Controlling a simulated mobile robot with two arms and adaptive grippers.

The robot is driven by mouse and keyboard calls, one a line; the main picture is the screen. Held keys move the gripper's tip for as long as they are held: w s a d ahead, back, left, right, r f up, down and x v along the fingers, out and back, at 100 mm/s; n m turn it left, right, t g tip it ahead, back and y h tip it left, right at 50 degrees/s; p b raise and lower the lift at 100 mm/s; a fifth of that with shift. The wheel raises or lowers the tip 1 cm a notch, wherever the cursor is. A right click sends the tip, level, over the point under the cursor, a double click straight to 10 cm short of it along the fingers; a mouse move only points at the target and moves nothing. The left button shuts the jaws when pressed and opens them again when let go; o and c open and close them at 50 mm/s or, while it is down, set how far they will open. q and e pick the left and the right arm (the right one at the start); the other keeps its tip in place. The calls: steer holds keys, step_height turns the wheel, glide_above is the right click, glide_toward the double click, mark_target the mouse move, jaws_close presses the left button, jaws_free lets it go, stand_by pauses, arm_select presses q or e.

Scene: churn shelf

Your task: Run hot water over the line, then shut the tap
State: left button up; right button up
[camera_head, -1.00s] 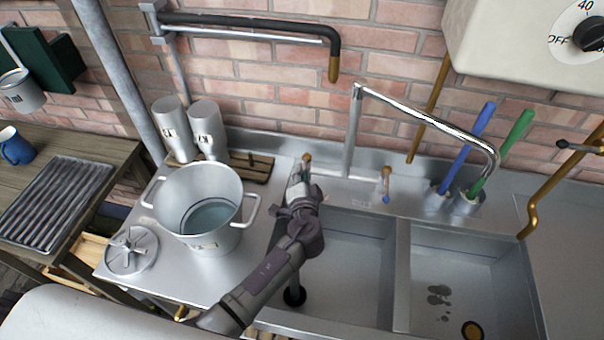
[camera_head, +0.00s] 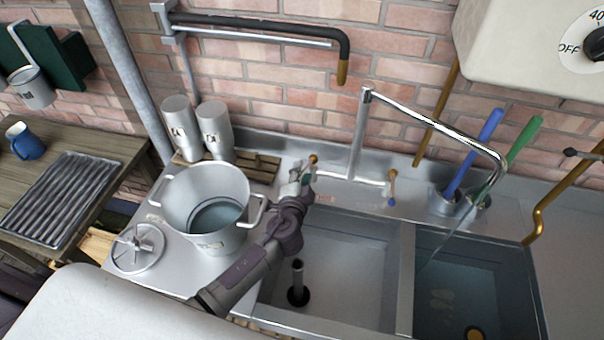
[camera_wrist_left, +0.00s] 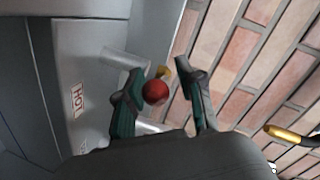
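The tap is a tall chrome faucet (camera_head: 362,130) on the sink's back ledge. A thin stream (camera_head: 455,222) falls from its spout into the right basin (camera_head: 410,285), where bluish water covers the bottom. My left gripper (camera_head: 310,172) is at the left tap handle. In the left wrist view, the handle's red knob (camera_wrist_left: 155,92) shows between its parted fingers (camera_wrist_left: 163,100), nearer the left one; I cannot tell if they touch. A HOT label (camera_wrist_left: 77,99) is beside it. The blue-tipped right handle (camera_head: 391,188) is clear of the gripper. My right gripper is out of view.
A steel pot (camera_head: 207,235) with liquid stands close left of my left arm. Blue (camera_head: 474,153) and green (camera_head: 506,158) handles stand in holders behind the right basin. The left basin (camera_head: 345,265) holds a black upright pipe. A black-sleeved pipe (camera_head: 260,24) runs along the wall.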

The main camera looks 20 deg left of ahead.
arm_select(q)
steer(key=shift+s, duration=0.1)
steer(key=v, duration=1.2)
steer(key=shift+c, duration=0.3)
